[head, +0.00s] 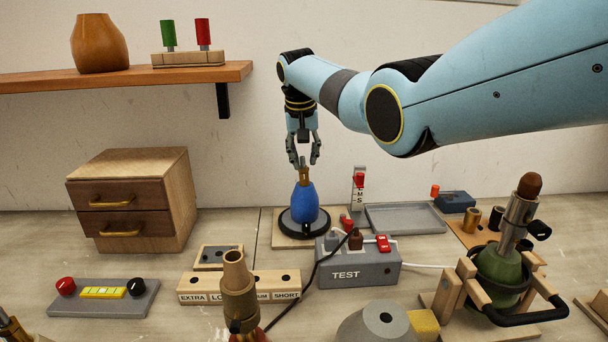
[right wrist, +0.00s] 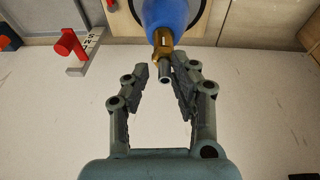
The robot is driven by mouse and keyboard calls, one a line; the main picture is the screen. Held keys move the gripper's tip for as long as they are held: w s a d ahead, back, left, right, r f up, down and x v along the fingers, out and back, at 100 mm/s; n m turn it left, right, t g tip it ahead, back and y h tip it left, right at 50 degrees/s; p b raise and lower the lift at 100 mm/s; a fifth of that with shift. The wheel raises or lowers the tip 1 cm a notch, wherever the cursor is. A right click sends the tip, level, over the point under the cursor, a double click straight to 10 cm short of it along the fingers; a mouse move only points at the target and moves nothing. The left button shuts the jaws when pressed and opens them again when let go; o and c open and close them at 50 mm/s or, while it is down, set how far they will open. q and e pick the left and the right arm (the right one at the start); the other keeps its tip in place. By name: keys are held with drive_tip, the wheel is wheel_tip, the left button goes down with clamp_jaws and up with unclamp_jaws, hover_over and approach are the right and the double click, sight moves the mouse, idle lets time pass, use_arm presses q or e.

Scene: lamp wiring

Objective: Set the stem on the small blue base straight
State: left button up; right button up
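The small blue base (head: 305,204) is a rounded blue body on a black disc, standing near the middle of the table; it also shows at the top of the right wrist view (right wrist: 168,12). A brass fitting (head: 304,176) rises from its top, with a thin grey stem (head: 302,161) (right wrist: 165,73) in it. In the head view the stem leans slightly left. My right gripper (head: 305,161) (right wrist: 160,72) points down over the base, open, with a finger on either side of the stem. One finger is very close to the stem; I cannot tell whether it touches.
A grey TEST box (head: 358,272) with a dark cable stands in front right of the base. A label block (head: 196,290) and a brass-topped lamp part (head: 238,290) are in front. A drawer cabinet (head: 130,202) stands left, a green lamp base (head: 500,275) in a wooden cradle right.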

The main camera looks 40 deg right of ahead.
drive_tip(key=shift+s+d, duration=0.15)
drive_tip(key=shift+d, duration=0.1)
idle(0.5)
drive_tip(key=shift+a+p, duration=0.1)
drive_tip(key=shift+p, duration=0.35)
drive_tip(key=shift+r, duration=0.1)
idle(0.4)
wheel_tip(320, 180, up, 6)
drive_tip(key=p, duration=0.6)
drive_tip(key=shift+a+f, duration=0.1)
drive_tip(key=shift+f, duration=0.1)
